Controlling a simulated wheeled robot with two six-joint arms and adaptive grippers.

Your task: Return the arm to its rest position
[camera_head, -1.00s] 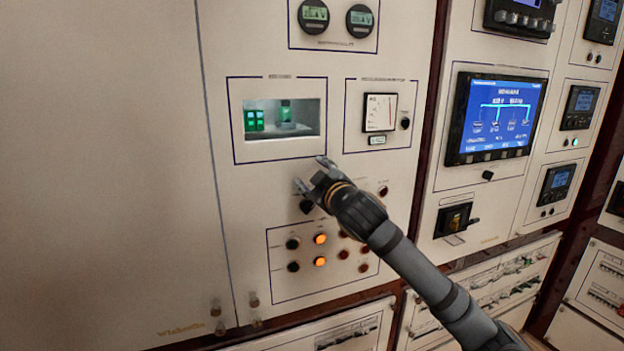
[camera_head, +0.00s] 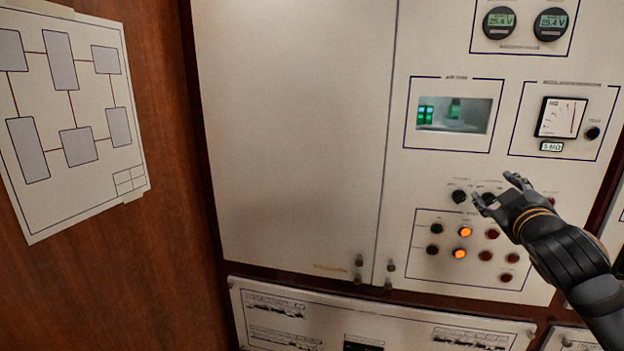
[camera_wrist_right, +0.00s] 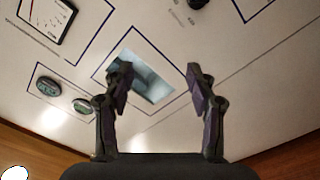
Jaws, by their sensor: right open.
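My right gripper (camera_head: 497,190) is at the right of the head view, in front of the cream panel (camera_head: 295,130), over the row of knobs above the button block. Its two fingers are spread apart with nothing between them. In the right wrist view the open fingers (camera_wrist_right: 157,80) stand on either side of the recessed window, which shows between and beyond them. My right arm comes in from the lower right corner. My left gripper is in neither view.
The panel carries a recessed window (camera_head: 450,115) with green lights, a dial meter (camera_head: 562,117), two round displays and a button block (camera_head: 468,248) with two lit orange lamps. A wooden wall (camera_head: 110,270) with a diagram sheet (camera_head: 75,115) is at left. The space before the left panel looks clear.

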